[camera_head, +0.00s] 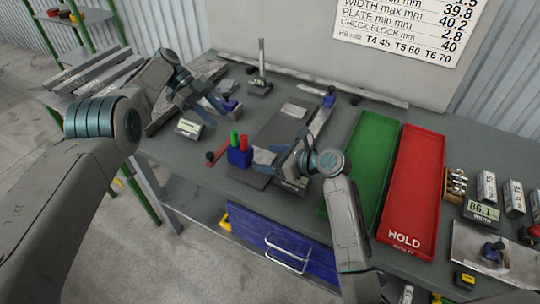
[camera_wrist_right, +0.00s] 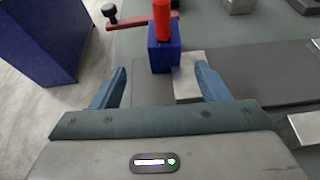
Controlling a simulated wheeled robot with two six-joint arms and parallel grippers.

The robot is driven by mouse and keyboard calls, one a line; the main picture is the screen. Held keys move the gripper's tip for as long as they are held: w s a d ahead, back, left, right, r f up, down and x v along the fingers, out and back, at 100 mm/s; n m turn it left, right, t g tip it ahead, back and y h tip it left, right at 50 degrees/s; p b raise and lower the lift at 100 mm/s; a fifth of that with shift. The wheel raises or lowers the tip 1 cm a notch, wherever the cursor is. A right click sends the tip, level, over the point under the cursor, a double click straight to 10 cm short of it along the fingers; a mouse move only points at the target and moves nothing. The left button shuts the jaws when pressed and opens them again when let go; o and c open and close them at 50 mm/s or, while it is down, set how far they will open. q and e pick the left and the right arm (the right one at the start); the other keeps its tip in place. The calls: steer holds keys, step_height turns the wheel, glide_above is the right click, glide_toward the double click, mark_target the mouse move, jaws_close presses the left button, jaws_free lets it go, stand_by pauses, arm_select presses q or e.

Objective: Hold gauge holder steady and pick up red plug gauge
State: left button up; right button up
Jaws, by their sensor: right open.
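The blue gauge holder (camera_head: 239,158) stands upright near the front edge of the table, with a green plug gauge (camera_head: 234,139) and the red plug gauge (camera_head: 243,143) in its top. In the right wrist view the holder (camera_wrist_right: 163,56) and the red gauge (camera_wrist_right: 161,20) are just beyond the fingertips; the green gauge cannot be made out there. My right gripper (camera_head: 264,160) is open and empty, to the right of the holder, its fingers pointing toward it. My left gripper (camera_head: 213,106) is behind and left of the holder, above the table, apart from it; its fingers look spread.
A red-handled tool (camera_head: 216,154) lies left of the holder, close to it. A dark plate (camera_head: 285,130) lies behind my right gripper. Green (camera_head: 365,160) and red (camera_head: 412,190) trays lie to the right.

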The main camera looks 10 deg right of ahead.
mark_target(247, 153)
steer(key=shift+w+a+f, duration=0.15)
steer(key=shift+w+a, duration=0.2)
steer(key=shift+w, duration=0.35)
steer(key=x, duration=0.9)
steer(key=shift+w+a+f, duration=0.2)
steer(key=shift+a, duration=0.1)
steer(key=c, duration=1.1)
steer(key=shift+c, duration=0.2)
